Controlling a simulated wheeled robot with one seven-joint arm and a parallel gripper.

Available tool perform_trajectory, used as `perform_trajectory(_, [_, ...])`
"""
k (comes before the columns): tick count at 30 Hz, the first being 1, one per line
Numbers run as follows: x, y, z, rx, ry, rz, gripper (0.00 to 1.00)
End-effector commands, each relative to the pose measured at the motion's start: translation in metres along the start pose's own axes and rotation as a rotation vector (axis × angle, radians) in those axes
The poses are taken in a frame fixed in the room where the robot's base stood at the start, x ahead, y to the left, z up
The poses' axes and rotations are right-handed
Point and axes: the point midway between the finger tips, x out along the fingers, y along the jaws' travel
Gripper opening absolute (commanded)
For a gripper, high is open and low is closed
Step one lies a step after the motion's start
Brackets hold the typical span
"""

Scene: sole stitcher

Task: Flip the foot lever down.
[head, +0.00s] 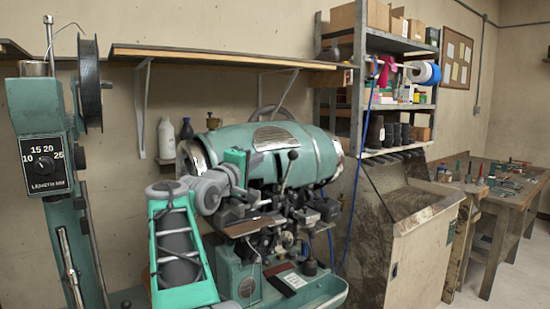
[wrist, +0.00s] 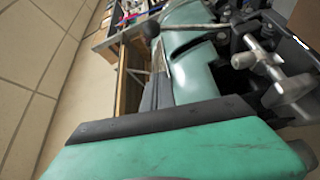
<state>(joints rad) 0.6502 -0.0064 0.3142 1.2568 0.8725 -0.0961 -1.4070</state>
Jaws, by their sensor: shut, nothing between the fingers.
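A lever with a dark ball knob (head: 292,155) stands up at the front of the green stitcher, its thin rod leaning slightly right; I take it as the foot lever. In the wrist view the ball knob (wrist: 150,29) is near the top, with its rod running right. My gripper's green hand (head: 237,163) is left of the lever in the head view, in front of the machine's drum. In the wrist view my gripper's dark fingers (wrist: 158,75) are together and empty, below the knob in the picture. Whether they touch the lever I cannot tell. The lever's base is partly hidden among machine parts.
The stitcher's drum (head: 300,145) and crowded metal parts (head: 285,215) lie close around the lever. A green post with a dial (head: 45,165) stands at left. A cabinet (head: 425,240) and workbench (head: 510,185) are at right.

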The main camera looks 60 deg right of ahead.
Motion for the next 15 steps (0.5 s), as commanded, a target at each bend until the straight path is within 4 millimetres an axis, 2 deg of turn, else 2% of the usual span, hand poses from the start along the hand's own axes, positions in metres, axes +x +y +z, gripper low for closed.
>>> perform_trajectory(15, [0.09,0.002,-0.001,0.0,-0.001,-0.003,0.0])
